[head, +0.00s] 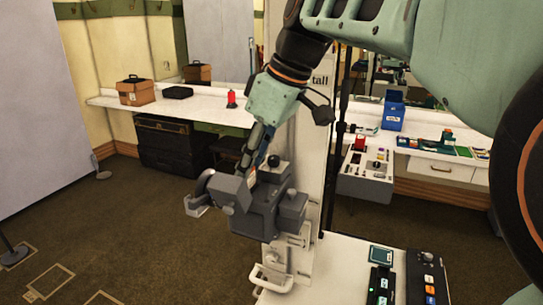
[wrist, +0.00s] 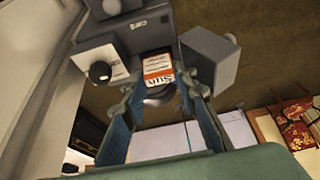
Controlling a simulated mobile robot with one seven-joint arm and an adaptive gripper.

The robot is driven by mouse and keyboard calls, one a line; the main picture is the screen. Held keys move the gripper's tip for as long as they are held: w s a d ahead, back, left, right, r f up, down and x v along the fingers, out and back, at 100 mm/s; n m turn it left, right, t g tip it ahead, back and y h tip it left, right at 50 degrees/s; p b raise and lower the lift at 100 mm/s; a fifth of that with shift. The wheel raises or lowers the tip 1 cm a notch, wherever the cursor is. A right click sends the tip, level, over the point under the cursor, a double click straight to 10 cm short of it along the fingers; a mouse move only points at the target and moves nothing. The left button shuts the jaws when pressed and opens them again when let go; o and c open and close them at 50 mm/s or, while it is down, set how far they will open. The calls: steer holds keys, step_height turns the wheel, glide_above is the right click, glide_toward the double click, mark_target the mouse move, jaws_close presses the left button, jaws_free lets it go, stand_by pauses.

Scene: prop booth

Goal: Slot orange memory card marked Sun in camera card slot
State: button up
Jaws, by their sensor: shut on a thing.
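The camera (head: 262,218) is a grey boxy body on a stand in the middle of the head view. It fills the top of the wrist view (wrist: 140,37). The orange and white memory card (wrist: 158,69), with "Sun" printed on it, sits between my fingertips, its far end at the camera's body. I cannot tell how much of it is inside the slot, as the slot mouth is hidden. My gripper (wrist: 158,88) is shut on the card. In the head view my gripper (head: 251,160) reaches down to the camera from above.
A grey box-shaped part (wrist: 209,57) of the camera stands close beside my right finger. A white counter (head: 225,115) runs behind with a brown case (head: 136,92) and a red object (head: 231,98). A white table (head: 335,270) with control panels (head: 428,280) is at front right.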

steer(key=shift+f, duration=0.2)
steer(key=shift+f+b, duration=0.6)
steer(key=o, duration=1.1)
steer(key=shift+o, duration=0.2)
steer(key=shift+r, duration=0.1)
steer(key=shift+r+p, duration=3.15)
steer(key=shift+r, duration=0.35)
